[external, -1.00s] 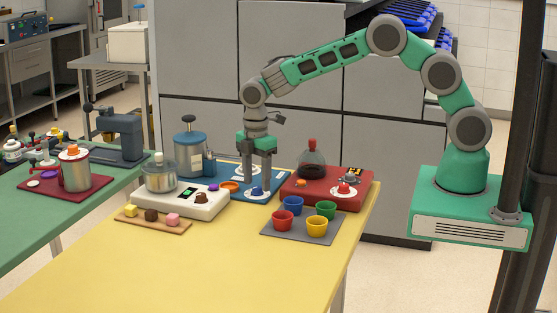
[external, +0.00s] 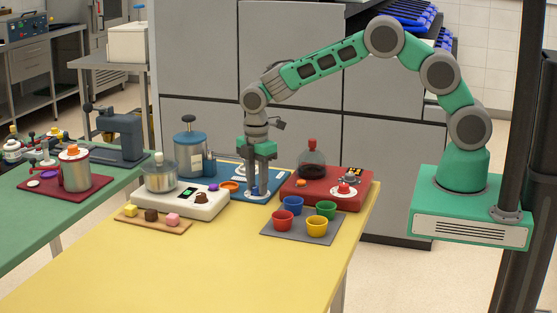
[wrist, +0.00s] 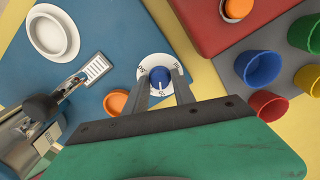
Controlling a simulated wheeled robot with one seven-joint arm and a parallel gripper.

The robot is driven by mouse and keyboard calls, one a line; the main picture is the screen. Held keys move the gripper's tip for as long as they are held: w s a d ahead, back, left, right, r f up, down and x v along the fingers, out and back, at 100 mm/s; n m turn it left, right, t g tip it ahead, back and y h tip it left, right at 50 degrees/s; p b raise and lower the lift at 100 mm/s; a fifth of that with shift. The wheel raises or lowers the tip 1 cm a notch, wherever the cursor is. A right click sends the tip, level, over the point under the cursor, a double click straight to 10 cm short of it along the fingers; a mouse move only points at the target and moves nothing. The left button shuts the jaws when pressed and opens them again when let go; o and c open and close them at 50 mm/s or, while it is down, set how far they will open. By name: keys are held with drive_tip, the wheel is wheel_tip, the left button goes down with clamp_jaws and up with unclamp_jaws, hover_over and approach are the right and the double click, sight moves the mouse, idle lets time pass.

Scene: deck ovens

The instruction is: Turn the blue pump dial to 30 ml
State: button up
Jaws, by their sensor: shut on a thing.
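The blue dial (wrist: 159,76) sits on a white ring with printed marks, on the blue pump base (wrist: 95,65) in the wrist view. Its white pointer line faces the bottom of the ring, near a mark that may read 15. A mark that looks like 30 is at the ring's left, but the print is small. My gripper (wrist: 161,80) points down with one finger on each side of the dial, shut on it. In the external view the gripper (external: 257,188) stands upright over the blue base (external: 232,174) and its fingers mostly hide the dial.
A red base (external: 300,190) with a dark flask stands to the right. A grey mat (external: 299,232) with several coloured cups lies in front. A white base (external: 190,212) and a blue-lidded canister (external: 190,135) are to the left. The yellow table (external: 230,265) is clear in front.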

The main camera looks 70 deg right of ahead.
sight(257, 187)
drive_tip(key=shift+m, duration=0.4)
clamp_jaws()
drive_tip(key=m+b, duration=0.1)
drive_tip(key=m, duration=0.2)
drive_tip(key=shift+b, duration=0.4)
drive_tip(key=shift+m+b, duration=0.45)
drive_tip(key=shift+m, duration=1.55)
drive_tip(key=o, duration=1.1)
unclamp_jaws()
wheel_tip(257, 187, up, 8)
drive_tip(key=shift+f+b, duration=0.1)
drive_tip(key=shift+b, duration=0.4)
